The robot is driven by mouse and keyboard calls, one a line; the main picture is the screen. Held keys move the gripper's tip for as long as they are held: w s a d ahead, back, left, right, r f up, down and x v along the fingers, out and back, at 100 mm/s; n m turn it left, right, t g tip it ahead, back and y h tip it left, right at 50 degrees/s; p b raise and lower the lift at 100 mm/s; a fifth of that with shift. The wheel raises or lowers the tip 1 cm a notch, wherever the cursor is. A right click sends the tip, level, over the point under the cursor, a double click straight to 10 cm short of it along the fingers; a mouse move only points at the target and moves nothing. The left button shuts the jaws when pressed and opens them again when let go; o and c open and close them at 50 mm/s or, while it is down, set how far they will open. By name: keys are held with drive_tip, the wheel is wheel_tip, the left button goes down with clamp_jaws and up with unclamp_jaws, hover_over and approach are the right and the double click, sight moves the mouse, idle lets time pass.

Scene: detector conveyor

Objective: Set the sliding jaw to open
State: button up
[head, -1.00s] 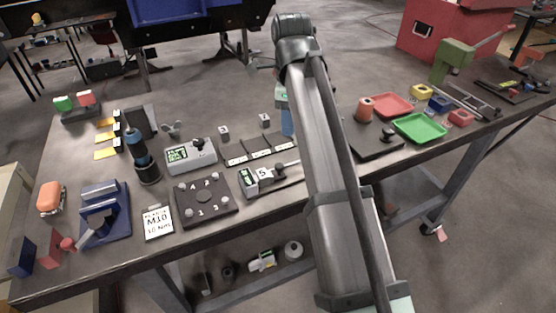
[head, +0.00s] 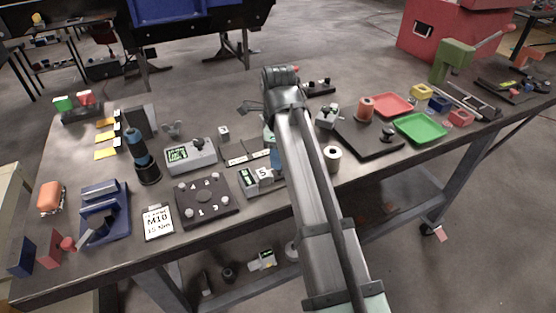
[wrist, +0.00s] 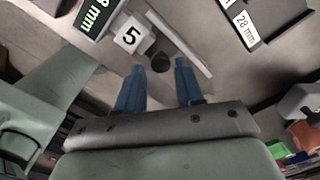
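The sliding-jaw device has a display block (head: 248,179) and a white block marked 5 (head: 264,174), close together. In the wrist view I see the display (wrist: 92,17), the 5 block (wrist: 130,36), a dark round knob (wrist: 161,63) and a pale rail (wrist: 178,42) running past them. My gripper (wrist: 158,68) is open, its two blue fingers pointing at the knob, one on each side. I cannot tell whether they touch it. In the head view my arm hides the knob and most of my gripper (head: 276,155).
A pale roll (head: 332,158) stands right of my arm. Red (head: 391,104) and green (head: 420,128) trays lie farther right.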

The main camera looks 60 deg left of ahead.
sight(276, 171)
drive_tip(key=shift+f, duration=1.2)
drive_tip(key=shift+c, duration=0.5)
clamp_jaws()
